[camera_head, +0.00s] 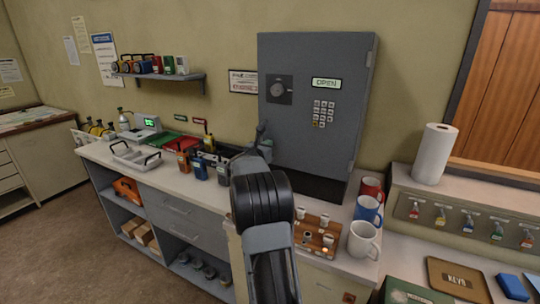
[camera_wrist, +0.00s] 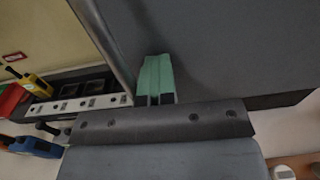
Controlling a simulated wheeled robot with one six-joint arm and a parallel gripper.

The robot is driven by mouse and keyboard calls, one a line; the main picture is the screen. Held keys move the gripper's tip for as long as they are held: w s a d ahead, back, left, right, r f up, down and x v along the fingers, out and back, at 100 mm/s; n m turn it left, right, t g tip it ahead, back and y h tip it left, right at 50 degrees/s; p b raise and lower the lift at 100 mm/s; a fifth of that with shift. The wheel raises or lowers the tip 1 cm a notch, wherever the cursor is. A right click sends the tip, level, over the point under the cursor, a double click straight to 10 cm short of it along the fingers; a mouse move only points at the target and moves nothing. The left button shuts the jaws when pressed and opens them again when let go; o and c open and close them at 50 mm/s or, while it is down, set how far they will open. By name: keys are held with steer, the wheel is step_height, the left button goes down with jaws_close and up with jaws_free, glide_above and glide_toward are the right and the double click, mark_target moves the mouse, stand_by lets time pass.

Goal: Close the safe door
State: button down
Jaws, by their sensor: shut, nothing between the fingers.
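The grey safe (camera_head: 340,125) stands on the counter against the wall. Its door (camera_head: 300,130) faces me with a round dial (camera_head: 279,90), a keypad (camera_head: 323,113) and a display (camera_head: 327,83) reading OPEN. The door looks nearly flush with the body; I cannot make out the gap. My gripper (camera_head: 263,130) is shut and empty at the door's lower left edge. In the wrist view, the green fingertips (camera_wrist: 155,68) lie over or against the grey door surface (camera_wrist: 220,50), near its edge; I cannot tell if they touch.
Mugs in red (camera_head: 371,189), blue (camera_head: 368,209) and white (camera_head: 363,240) stand right of my arm, beside a wooden board (camera_head: 318,236) with small cups. A radio charging rack (camera_wrist: 90,104) stands left of the gripper. A paper towel roll (camera_head: 435,153) stands farther right.

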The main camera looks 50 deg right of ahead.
steer(key=shift+d+r, duration=0.15)
steer(key=shift+r, duration=0.15)
steer(key=b+v, duration=0.6)
steer(key=v, duration=0.8)
steer(key=shift+s+f, duration=0.25)
